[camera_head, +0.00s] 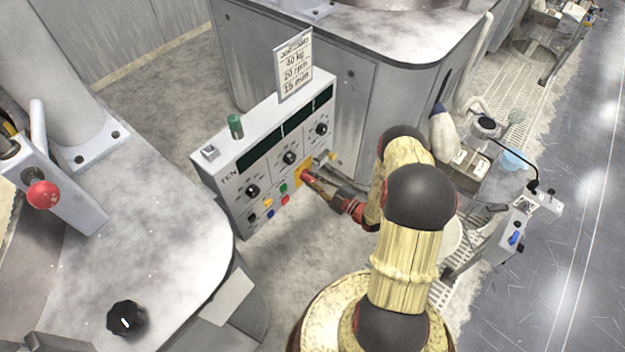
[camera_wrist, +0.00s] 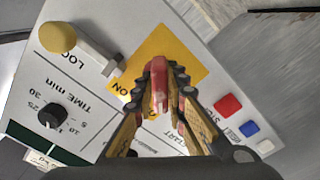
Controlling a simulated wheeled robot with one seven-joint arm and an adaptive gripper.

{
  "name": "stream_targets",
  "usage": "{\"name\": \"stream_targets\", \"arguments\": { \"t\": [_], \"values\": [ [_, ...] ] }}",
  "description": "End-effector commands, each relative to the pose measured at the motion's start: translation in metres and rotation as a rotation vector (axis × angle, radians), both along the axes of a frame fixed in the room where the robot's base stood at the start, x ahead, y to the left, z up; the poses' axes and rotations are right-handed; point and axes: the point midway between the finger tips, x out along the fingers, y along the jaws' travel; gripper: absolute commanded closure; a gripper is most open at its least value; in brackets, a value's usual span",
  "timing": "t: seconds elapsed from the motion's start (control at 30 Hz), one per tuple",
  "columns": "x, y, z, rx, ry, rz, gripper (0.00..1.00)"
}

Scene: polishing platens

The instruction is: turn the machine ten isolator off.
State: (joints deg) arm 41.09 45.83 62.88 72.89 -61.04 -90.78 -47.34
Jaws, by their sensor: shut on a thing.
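The control box marked TEN (camera_head: 229,180) stands on the platform and has a yellow isolator plate (camera_head: 299,166) at the right of its face. In the wrist view the yellow plate (camera_wrist: 158,50) carries the word ON, and a second word is mostly hidden by my fingers. My gripper (camera_head: 310,178) reaches the plate from the right. In the wrist view my gripper (camera_wrist: 160,88) is shut on the red isolator handle (camera_wrist: 158,75), which stands between the two fingertips. The fingers cover much of the handle, so I cannot tell which mark it points to.
Near the plate are a lock hasp (camera_wrist: 95,52) with a yellow knob (camera_wrist: 57,37), a black time dial (camera_wrist: 50,115), and red (camera_wrist: 228,105) and blue (camera_wrist: 249,129) buttons. A green lamp (camera_head: 235,125) and sign (camera_head: 294,65) top the box. Another machine's red knob (camera_head: 43,194) is left.

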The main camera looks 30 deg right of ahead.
Motion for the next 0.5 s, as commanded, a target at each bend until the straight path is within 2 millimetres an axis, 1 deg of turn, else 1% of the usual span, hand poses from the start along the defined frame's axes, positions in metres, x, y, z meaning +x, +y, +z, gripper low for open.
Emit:
{"name": "stream_targets", "arguments": {
  "t": [0.2, 0.23, 0.5],
  "values": [
    [-0.0001, 0.0, -0.0003, 0.0, 0.001, -0.001, 1.0],
    [-0.0001, 0.0001, -0.0003, 0.0, 0.0, 0.0, 0.85],
    [-0.0001, 0.0, -0.0002, 0.001, 0.0, 0.0, 0.7]
  ]
}}
